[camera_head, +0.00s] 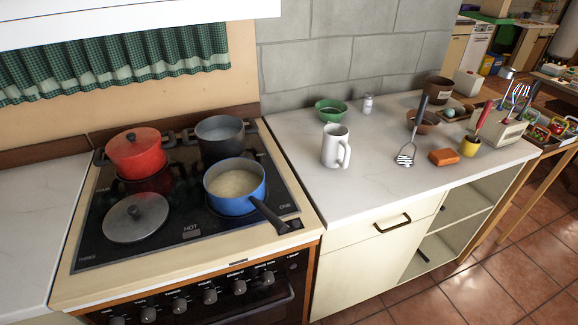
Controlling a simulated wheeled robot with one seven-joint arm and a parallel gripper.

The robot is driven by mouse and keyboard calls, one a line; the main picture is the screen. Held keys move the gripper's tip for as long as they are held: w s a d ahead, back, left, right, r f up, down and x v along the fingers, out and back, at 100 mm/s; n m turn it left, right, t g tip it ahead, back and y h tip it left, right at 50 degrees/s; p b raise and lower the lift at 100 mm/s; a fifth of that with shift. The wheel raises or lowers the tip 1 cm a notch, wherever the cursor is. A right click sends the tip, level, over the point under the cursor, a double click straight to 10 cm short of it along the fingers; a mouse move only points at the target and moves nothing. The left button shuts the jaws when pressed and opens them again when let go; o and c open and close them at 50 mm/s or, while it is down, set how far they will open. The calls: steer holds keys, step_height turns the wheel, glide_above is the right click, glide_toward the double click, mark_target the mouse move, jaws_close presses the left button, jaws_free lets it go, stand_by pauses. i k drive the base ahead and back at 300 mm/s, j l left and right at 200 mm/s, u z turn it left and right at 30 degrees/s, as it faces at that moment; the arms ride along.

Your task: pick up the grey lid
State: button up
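The grey lid (136,217) lies flat on the front left of the black glass stove top (180,250). It is round and metallic, with a dark knob in its middle. A red pot with a red lid (136,152) stands behind it. A blue pan (235,186) with pale contents stands to its right, its dark handle pointing to the lower right. A grey pot (220,138) without a lid stands at the back right of the stove. My gripper is not in view.
White counter (365,190) right of the stove holds a white pitcher (335,147), green bowl (330,110), masher (407,150), orange block (444,157) and yellow cup (469,146). The left counter (35,220) is bare. A white overhang (120,8) crosses the top left.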

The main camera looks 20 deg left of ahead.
mark_target(135, 218)
steer(key=u, duration=1.95)
